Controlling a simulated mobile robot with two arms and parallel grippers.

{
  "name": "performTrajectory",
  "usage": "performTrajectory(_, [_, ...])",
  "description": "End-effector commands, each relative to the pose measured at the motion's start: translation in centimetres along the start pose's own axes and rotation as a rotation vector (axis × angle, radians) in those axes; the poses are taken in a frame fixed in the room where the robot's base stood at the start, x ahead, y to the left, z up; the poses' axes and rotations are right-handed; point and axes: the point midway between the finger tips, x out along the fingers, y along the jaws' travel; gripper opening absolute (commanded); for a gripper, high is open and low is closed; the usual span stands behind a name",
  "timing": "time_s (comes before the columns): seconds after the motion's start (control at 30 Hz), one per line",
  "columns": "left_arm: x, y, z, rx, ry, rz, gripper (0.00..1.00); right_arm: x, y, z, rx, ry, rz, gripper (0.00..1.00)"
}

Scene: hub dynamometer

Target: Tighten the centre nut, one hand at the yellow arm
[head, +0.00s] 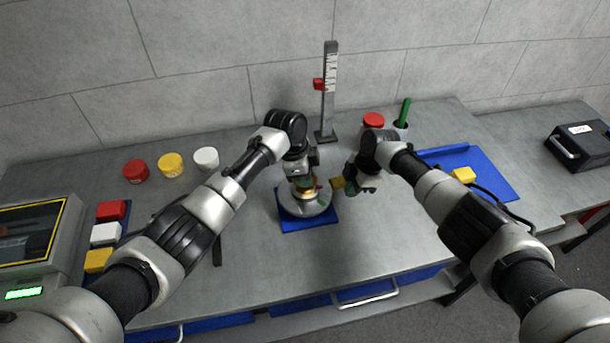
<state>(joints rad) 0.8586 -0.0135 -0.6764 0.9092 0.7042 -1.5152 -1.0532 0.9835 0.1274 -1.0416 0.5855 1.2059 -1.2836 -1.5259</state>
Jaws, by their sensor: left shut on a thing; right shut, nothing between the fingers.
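The hub dynamometer (318,208), a round grey base, stands on a blue mat (290,225) at the middle of the bench. My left gripper (304,186) points down over its centre and is shut on what looks like the centre nut, which the fingers mostly hide. A gold-coloured part shows just below the fingers. The yellow arm (337,183) shows as a small yellow block at the right of the hub. My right gripper (362,188) is shut and empty just right of the yellow block; whether they touch is unclear.
A height gauge (329,90) with a red slider stands behind the hub. A red-lidded jar (373,120) and a green-handled tool (404,110) stand behind my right arm. Red (136,171), yellow (171,165) and white (206,158) pots stand back left.

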Motion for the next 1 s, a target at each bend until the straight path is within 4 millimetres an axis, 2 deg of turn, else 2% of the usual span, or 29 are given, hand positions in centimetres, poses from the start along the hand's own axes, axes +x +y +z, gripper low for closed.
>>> performTrajectory(0.23, [0.1, 0.1, 0.0, 0.001, -0.002, 0.003, 0.0, -0.1, 1.4, -0.1, 0.001, 0.001, 0.004, 0.0])
performTrajectory(0.6, [0.1, 0.1, 0.0, 0.001, -0.002, 0.003, 0.0, 0.0, 1.6, -0.1, -0.001, 0.001, 0.001, 0.0])
performTrajectory(0.63, [0.1, 0.1, 0.0, 0.001, -0.002, 0.003, 0.16, 0.0, 1.6, -0.1, -0.001, 0.001, 0.001, 0.0])
performTrajectory(0.9, [0.1, 0.0, 0.0, 0.0, -0.001, 0.001, 0.58, 0.0, 1.6, -0.1, -0.001, 0.001, 0.0, 0.0])
performTrajectory(0.97, [0.1, 0.0, 0.0, 0.0, -0.001, 0.001, 0.67, 0.0, 1.6, -0.1, -0.001, 0.001, 0.0, 0.0])
performTrajectory(1.0, [0.1, 0.0, 0.0, 0.0, -0.001, 0.001, 0.68, 0.0, 1.6, -0.1, -0.001, 0.001, 0.0, 0.0])
